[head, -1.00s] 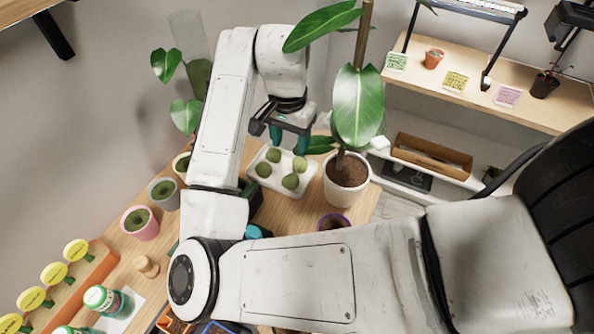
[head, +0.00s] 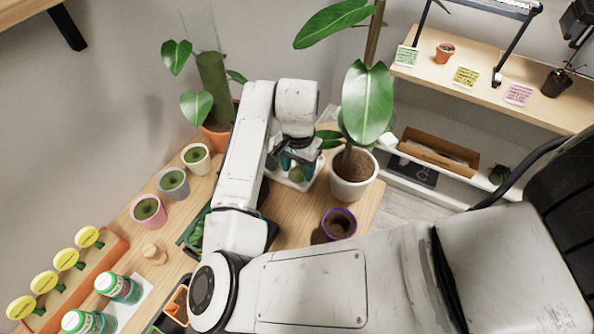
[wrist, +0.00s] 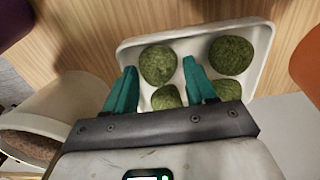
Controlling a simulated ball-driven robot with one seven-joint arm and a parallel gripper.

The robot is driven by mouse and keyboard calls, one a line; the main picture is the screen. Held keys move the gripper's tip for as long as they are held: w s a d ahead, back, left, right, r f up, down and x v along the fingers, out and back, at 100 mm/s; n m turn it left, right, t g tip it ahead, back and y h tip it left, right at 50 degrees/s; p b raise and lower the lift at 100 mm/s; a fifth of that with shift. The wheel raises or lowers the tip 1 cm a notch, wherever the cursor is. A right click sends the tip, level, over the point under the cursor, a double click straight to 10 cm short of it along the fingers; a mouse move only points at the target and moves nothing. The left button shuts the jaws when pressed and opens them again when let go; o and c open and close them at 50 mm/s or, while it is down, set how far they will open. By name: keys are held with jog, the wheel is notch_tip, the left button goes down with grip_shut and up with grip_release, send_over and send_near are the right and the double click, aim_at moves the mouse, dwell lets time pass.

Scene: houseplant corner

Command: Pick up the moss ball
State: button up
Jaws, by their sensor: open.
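Several green moss balls lie in a white tray (wrist: 262,45). In the wrist view one moss ball (wrist: 158,63) shows between and just beyond my fingertips, another (wrist: 231,54) lies to its right, and two more are partly hidden behind my gripper. My gripper (wrist: 160,72) is open, its teal fingers reaching over the tray, with nothing held. Whether the fingers touch the ball cannot be told. In the head view my gripper (head: 297,160) is low over the tray (head: 312,178), and one moss ball (head: 296,174) shows by the fingers; my arm hides the others.
A large plant in a white pot (head: 352,188) stands close to the right of the tray. A purple pot (head: 339,224) is nearer. A leafy plant in an orange pot (head: 216,136) stands behind left. Three small pots, one pink (head: 149,211), line the table's left side.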

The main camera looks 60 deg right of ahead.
aim_at(298, 167)
jog(key=shift+f, duration=0.3)
jog(key=shift+c, duration=0.4)
jog(key=c, duration=0.7)
jog(key=shift+r, duration=0.1)
notch_tip(298, 167, up, 18)
jog(key=shift+f, duration=0.1)
